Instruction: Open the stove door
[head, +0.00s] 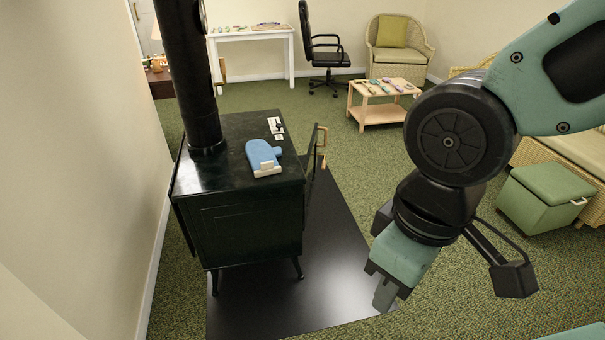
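The black stove (246,222) stands left of centre on short legs, with its flue pipe rising from the top. Its door (311,180) is on the right side, seen nearly edge-on, and seems to stand out at an angle from the body; how far it is open is hard to tell. My gripper (384,296) hangs to the right of the stove, pointing down, apart from the door and handle. Its fingers overlap in this view, so their gap is hidden.
A blue oven mitt (263,157) and small items lie on the stove top. A black floor mat (335,255) spreads under and right of the stove. A low wooden table (380,113), office chair (322,50) and green ottoman (545,197) stand further off. Open carpet lies between.

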